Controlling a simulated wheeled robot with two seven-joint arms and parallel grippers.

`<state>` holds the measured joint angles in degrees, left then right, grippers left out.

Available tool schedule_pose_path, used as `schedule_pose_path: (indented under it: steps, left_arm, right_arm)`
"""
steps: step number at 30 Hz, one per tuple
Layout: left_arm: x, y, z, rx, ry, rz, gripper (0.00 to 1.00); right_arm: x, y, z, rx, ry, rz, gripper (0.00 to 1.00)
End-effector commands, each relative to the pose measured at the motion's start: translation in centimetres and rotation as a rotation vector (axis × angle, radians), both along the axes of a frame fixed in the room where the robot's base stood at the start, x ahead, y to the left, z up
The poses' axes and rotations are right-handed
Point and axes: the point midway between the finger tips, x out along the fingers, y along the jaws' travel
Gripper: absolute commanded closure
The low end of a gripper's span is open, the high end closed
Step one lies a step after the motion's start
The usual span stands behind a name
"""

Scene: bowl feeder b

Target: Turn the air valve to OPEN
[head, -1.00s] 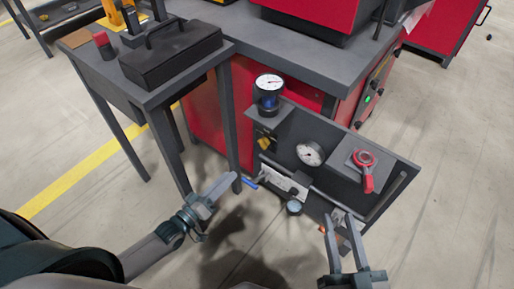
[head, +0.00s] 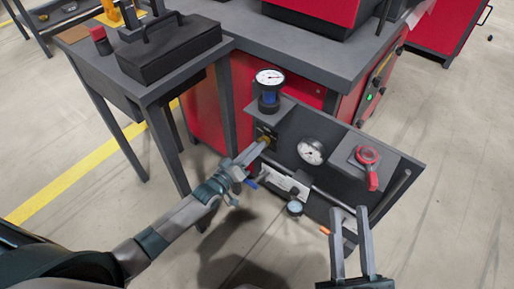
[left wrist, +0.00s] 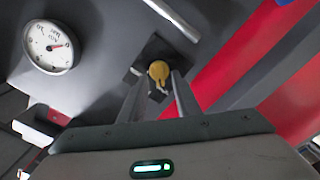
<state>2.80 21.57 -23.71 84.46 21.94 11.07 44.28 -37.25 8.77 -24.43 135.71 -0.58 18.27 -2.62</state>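A yellow knob (head: 265,140) sits on a black plate on the dark panel (head: 330,165), under the blue-bowled gauge unit. In the left wrist view the knob (left wrist: 159,70) lies between the fingertips of my left gripper (left wrist: 160,80). The fingers stand apart on either side of it; contact is not clear. In the head view my left gripper (head: 254,153) reaches the knob from the lower left and partly hides it. The plate's lettering is not readable. My right gripper (head: 349,210) is open and empty, in front of the panel's lower edge.
A red-handled valve (head: 371,168) is at the panel's right. A round gauge (head: 311,151) is mid-panel and also shows in the left wrist view (left wrist: 48,46). A grey side table (head: 190,78) stands left.

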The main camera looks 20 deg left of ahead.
Motion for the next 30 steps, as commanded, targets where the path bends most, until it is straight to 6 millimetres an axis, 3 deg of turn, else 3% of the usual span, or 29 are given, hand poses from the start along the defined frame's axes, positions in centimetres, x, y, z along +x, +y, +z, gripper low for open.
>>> schedule_pose_path:
  steps: [5, 14, 15, 18, 19, 30]
  left_arm:
    - [1.03, -0.44, -0.02, -0.001, 0.001, -0.001, 0.7]
    - [1.15, -0.48, 0.0, -0.001, 0.001, -0.001, 0.7]
    - [1.15, -0.48, 0.0, -0.001, 0.001, -0.001, 0.73]
    - [1.14, -0.47, 0.0, -0.001, 0.001, -0.001, 0.97]
    - [1.14, -0.47, 0.01, -0.001, 0.0, 0.0, 1.0]
    - [1.12, -0.46, 0.06, 0.017, -0.006, 0.0, 1.0]
  right_arm:
    - [-0.49, -0.04, 0.61, 0.015, -0.038, -0.001, 0.69]
    - [-0.56, -0.04, 0.76, 0.017, -0.044, -0.001, 0.69]
    - [-0.56, -0.04, 0.76, 0.017, -0.044, -0.001, 0.69]
    - [-0.56, -0.04, 0.75, 0.017, -0.044, -0.001, 0.69]
    - [-0.56, -0.04, 0.75, 0.017, -0.044, -0.001, 0.69]
    - [-0.42, 0.02, 0.61, 0.012, -0.03, 0.001, 0.69]
